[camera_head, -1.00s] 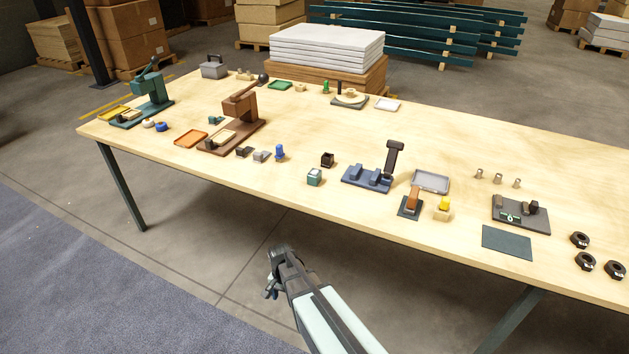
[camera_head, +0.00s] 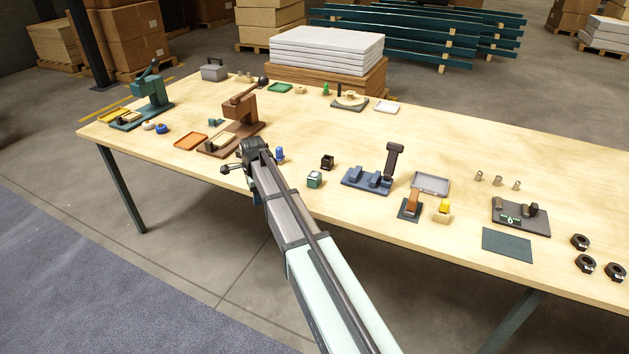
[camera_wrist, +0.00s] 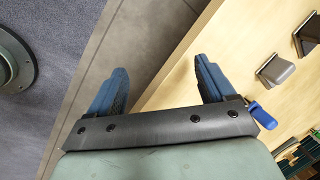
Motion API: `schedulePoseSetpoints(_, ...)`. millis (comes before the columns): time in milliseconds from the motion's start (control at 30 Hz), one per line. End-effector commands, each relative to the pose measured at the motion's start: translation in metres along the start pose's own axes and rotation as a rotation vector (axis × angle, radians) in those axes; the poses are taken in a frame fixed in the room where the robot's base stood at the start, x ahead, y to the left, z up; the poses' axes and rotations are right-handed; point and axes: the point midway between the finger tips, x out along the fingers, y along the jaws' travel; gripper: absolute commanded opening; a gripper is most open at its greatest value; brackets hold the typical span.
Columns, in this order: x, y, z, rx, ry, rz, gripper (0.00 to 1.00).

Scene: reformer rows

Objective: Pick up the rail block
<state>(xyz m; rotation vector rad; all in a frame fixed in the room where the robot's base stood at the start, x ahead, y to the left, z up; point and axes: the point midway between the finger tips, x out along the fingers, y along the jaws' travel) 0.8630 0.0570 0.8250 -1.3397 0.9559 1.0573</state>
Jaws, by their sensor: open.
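No block is clearly marked as the rail block. Two small blocks near the table's front edge could be it. They are a grey block (camera_wrist: 276,70) and a dark block (camera_wrist: 309,34), both in the wrist view right of my fingers. A blue peg-like piece (camera_wrist: 262,115) is close to the right finger's base. It stands just right of my gripper in the head view (camera_head: 280,154).
A brown press (camera_head: 240,112) stands behind my gripper, with an orange tray (camera_head: 191,142) to its left. The table's front edge (camera_wrist: 180,70) runs between my fingers.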

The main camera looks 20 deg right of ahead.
Motion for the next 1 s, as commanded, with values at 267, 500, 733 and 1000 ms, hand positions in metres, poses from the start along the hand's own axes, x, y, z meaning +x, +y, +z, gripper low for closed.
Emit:
schedulePoseSetpoints(267,-0.064,-0.022,-0.117,0.419,0.009,0.089,0.83)
schedulePoseSetpoints(500,-0.118,-0.019,-0.200,0.730,0.021,0.166,0.83)
schedulePoseSetpoints(733,-0.136,-0.014,-0.228,0.842,0.026,0.196,0.83)
schedulePoseSetpoints(1000,-0.099,-0.006,-0.226,0.847,0.027,0.199,0.83)
